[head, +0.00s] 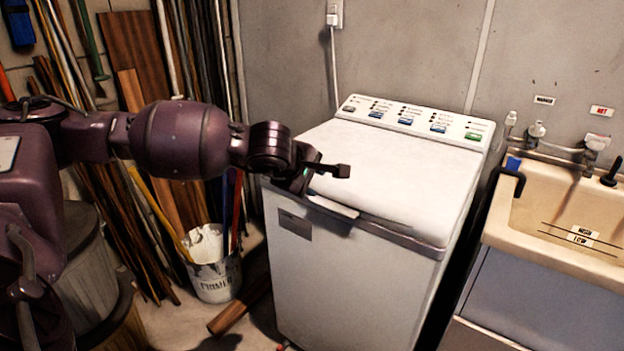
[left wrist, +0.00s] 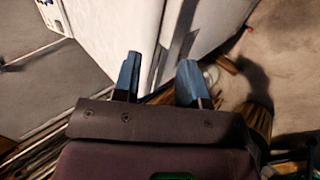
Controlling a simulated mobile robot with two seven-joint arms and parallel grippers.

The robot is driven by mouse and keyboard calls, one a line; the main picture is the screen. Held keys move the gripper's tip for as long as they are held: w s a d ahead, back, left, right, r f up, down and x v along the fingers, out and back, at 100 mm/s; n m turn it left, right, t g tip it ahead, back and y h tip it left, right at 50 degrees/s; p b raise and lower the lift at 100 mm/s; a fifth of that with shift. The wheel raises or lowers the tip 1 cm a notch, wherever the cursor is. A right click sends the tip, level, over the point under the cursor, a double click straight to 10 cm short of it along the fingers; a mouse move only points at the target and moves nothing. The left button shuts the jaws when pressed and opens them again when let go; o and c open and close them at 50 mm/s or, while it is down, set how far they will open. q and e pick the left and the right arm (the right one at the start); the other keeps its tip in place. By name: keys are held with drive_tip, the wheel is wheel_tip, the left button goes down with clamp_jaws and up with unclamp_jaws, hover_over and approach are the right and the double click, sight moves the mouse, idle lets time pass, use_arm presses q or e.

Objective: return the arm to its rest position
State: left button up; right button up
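My left arm (head: 185,140) reaches in from the left in the head view. Its gripper (head: 333,170) is over the front left part of the white washing machine (head: 345,270), near the front edge of its lid (head: 390,180). The lid is down. In the left wrist view the two bluish fingers of the left gripper (left wrist: 160,62) stand apart with nothing between them, and the white machine body (left wrist: 115,35) is beyond them. Whether the gripper touches the machine cannot be told. My right gripper is not in view.
A primer bucket (head: 215,275) stands on the floor left of the machine, with planks and poles (head: 140,60) leaning behind. A round grey bin (head: 90,260) is under my arm. A utility sink (head: 545,215) stands to the right. The space above the lid is clear.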

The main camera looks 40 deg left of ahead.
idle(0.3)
use_arm(q)
drive_tip(key=s+d+r+n+t+h, duration=0.1)
drive_tip(key=d+r+n+h, duration=0.1)
drive_tip(key=d+n+h, duration=0.5)
drive_tip(key=s+d+r+n+h, duration=0.1)
drive_tip(key=d+r+n+h, duration=0.1)
drive_tip(key=d+n+h, duration=0.55)
drive_tip(key=s+a+f+n+t+y+p, duration=0.1)
drive_tip(key=s+f+n+t+y+p, duration=0.25)
drive_tip(key=f+n, duration=0.8)
drive_tip(key=s+a+f+n+t+y, duration=0.2)
drive_tip(key=s+f+n+y, duration=0.4)
drive_tip(key=n, duration=1.1)
drive_tip(key=s+f+n+g+y+p, duration=0.1)
drive_tip(key=s+f+n+g+y, duration=0.1)
drive_tip(key=s+f+n, duration=0.2)
drive_tip(key=s+f+n+g+y+p, duration=0.1)
drive_tip(key=s+f+n, duration=0.4)
drive_tip(key=s+f, duration=0.5)
drive_tip(key=s+g+y, duration=0.1)
drive_tip(key=s, duration=0.4)
drive_tip(key=shift+d+y, duration=0.3)
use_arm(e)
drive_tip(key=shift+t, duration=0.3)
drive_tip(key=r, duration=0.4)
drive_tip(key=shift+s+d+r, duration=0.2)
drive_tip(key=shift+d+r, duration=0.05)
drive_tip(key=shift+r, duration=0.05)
